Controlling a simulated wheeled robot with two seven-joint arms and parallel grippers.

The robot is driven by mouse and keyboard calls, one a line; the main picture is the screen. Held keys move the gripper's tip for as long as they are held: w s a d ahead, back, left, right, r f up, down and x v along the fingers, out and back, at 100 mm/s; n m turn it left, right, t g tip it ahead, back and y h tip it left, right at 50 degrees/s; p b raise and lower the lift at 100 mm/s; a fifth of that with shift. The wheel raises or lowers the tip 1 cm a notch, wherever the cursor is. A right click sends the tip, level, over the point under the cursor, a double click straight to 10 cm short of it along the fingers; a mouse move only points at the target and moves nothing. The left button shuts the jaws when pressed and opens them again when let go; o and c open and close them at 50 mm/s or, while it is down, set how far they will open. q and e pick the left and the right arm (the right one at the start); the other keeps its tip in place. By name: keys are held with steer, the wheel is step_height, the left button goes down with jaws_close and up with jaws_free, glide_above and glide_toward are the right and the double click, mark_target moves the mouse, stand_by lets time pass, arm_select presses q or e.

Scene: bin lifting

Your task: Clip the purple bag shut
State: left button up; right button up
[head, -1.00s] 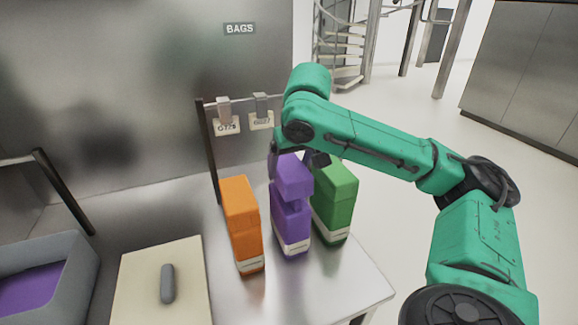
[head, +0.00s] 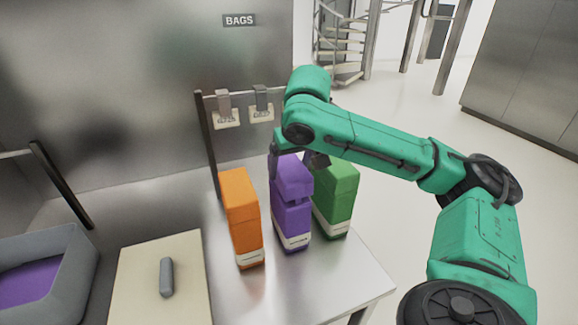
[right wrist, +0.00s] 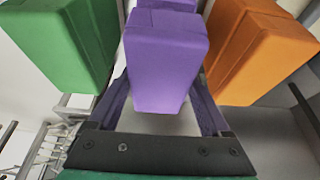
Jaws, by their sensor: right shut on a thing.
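The purple bag (head: 291,222) stands upright on the metal table, between the orange and green bags. It has a wide top part, a narrow dark neck below it, and a pale label near its base. My right gripper (head: 295,164) is over its top with one finger on each side. In the right wrist view the purple bag (right wrist: 165,62) fills the space between the two fingers (right wrist: 161,112), and the gripper is shut on it. Part of the bag's top is hidden by the gripper. My left gripper is out of view.
An orange bag (head: 243,222) stands close left and a green bag (head: 337,200) close right. Two grey clips (head: 223,103) (head: 261,97) with cards hang on a rail behind. A cream board (head: 135,285) with a grey object (head: 167,277) and a grey bin (head: 78,268) are left.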

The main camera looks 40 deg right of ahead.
steer(key=shift+f, duration=0.15)
steer(key=shift+f+b, duration=0.35)
steer(key=shift+f, duration=0.3)
stand_by(0.5)
steer(key=shift+p, duration=0.35)
steer(key=o, duration=1.2)
